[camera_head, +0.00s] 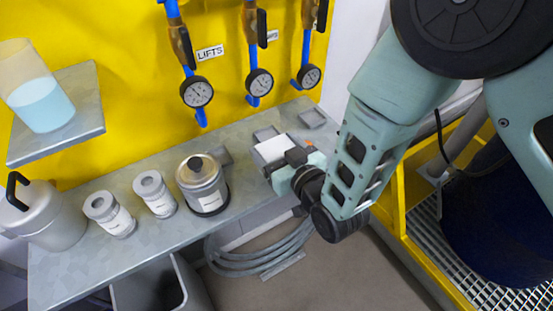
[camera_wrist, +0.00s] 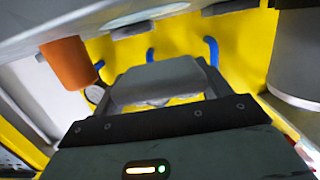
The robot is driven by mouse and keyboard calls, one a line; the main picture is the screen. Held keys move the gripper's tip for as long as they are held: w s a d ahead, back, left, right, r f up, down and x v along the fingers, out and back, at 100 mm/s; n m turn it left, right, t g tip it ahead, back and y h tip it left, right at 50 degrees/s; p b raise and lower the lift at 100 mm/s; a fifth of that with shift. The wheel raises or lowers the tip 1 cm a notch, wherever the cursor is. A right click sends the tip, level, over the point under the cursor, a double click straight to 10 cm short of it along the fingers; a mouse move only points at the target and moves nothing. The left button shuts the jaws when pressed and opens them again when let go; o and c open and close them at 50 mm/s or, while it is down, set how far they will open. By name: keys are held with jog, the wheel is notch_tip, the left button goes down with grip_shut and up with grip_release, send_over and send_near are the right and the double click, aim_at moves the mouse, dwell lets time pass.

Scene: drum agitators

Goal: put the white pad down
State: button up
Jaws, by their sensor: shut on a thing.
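The white pad (camera_head: 270,149) is a small pale, flat-topped block near the right end of the grey bench. My gripper (camera_head: 287,160) is shut on it from the right and front side. I cannot tell from these views whether the pad's underside touches the bench. In the wrist view my gripper's dark parts fill the lower middle, and a grey, shaded block shows ahead of them. I cannot tell whether that block is the pad or part of the fingers.
The grey bench (camera_head: 135,239) holds a metal canister (camera_head: 203,184) and two small labelled pots (camera_head: 109,214) to the left. Shallow grey squares (camera_head: 312,119) lie behind the pad. An orange cylinder (camera_wrist: 69,62) is close by. Gauges (camera_head: 197,92) hang on the yellow wall.

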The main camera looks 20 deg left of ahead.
jog(key=shift+f+p, duration=0.3)
jog(key=shift+f, duration=1.9)
jog(key=shift+f, duration=0.15)
jog(key=shift+f+b, duration=0.1)
jog(key=shift+b, duration=0.2)
jog(key=o, duration=0.7)
jog(key=shift+r+p, duration=0.35)
jog(key=shift+p, duration=0.05)
jog(key=b+v, duration=0.3)
jog(key=v, duration=0.9)
